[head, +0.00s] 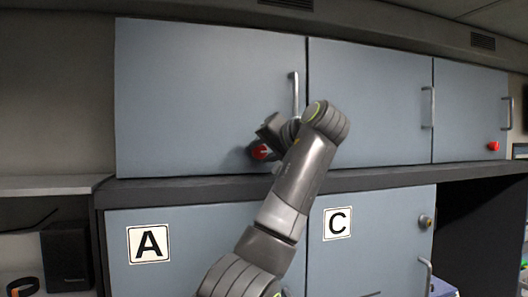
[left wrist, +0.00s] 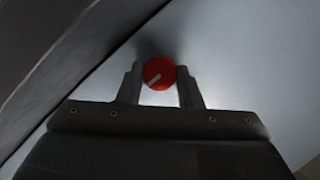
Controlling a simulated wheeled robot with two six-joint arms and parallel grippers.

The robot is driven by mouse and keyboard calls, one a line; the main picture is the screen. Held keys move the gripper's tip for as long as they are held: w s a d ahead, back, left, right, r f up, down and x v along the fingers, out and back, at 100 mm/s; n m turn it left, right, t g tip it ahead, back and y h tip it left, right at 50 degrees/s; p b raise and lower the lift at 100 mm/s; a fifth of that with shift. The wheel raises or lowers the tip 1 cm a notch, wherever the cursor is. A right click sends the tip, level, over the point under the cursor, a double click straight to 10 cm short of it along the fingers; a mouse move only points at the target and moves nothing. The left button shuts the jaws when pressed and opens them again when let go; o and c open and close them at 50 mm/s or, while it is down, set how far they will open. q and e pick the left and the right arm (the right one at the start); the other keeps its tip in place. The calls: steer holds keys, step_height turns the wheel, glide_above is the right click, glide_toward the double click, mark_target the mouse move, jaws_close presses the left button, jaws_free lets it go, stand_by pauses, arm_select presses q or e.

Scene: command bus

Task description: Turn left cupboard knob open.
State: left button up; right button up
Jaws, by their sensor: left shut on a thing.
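The left cupboard's red knob (head: 260,152) sits low on the blue-grey upper left door (head: 205,95), near its right edge. In the left wrist view the round red knob (left wrist: 159,74) shows a pale slanted mark on its face. My left gripper (head: 264,146) reaches the knob from the right in the head view. In the left wrist view its two fingers stand on either side of the knob, and the gripper is shut on it. The door is flush with its neighbour. My right gripper is not in view.
A vertical handle (head: 295,94) is on the left door, just above my wrist. More upper doors with handles (head: 427,107) and another red knob (head: 493,146) lie to the right. A dark ledge (head: 150,190) runs below, above lower doors marked A (head: 148,244) and C (head: 337,223).

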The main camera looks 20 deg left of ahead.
arm_select(q)
steer(key=shift+r, duration=0.1)
steer(key=o, duration=1)
steer(key=shift+w, duration=0.1)
steer(key=shift+s+d, duration=0.2)
steer(key=shift+b+v, duration=2.85)
steer(key=shift+v, duration=5.6)
